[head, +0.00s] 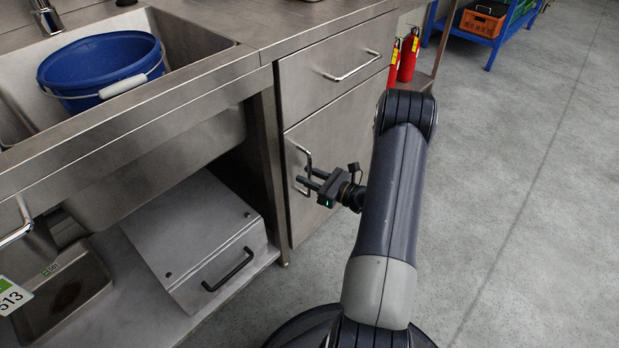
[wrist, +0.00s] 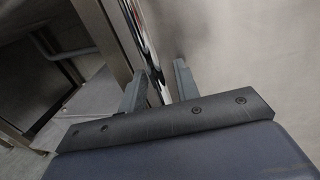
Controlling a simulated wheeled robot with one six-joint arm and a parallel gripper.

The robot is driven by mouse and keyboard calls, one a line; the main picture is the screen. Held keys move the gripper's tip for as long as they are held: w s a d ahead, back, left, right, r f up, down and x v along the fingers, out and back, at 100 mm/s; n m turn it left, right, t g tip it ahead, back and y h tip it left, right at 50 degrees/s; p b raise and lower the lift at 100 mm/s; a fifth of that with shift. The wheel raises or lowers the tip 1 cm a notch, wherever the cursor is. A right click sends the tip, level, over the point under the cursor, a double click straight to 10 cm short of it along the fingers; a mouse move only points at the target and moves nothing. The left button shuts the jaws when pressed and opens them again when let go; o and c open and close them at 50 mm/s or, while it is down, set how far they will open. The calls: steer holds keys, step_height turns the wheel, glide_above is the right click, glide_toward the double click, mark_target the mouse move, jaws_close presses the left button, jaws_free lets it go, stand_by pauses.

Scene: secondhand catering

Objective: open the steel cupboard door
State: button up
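The steel cupboard door (head: 345,135) is below a drawer and looks shut. Its upright bar handle (head: 308,158) is near the door's left edge. My gripper (head: 306,181) is at the lower part of this handle, reaching toward it from the right. In the wrist view my gripper's two fingers (wrist: 159,88) stand apart, and the shiny handle (wrist: 147,38) runs between them. A gap shows beside the handle, so the fingers do not look closed on it. The fingertips hide part of the handle in the head view.
A drawer (head: 335,70) with its own bar handle is above the door. To the left are a sink with a blue bucket (head: 100,68) and a steel box (head: 195,240) on a low shelf. Red fire extinguishers (head: 408,57) stand beyond the cupboard. The floor (head: 530,220) to the right is clear.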

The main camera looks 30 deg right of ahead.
jaws_close()
stand_by(0.3)
stand_by(0.3)
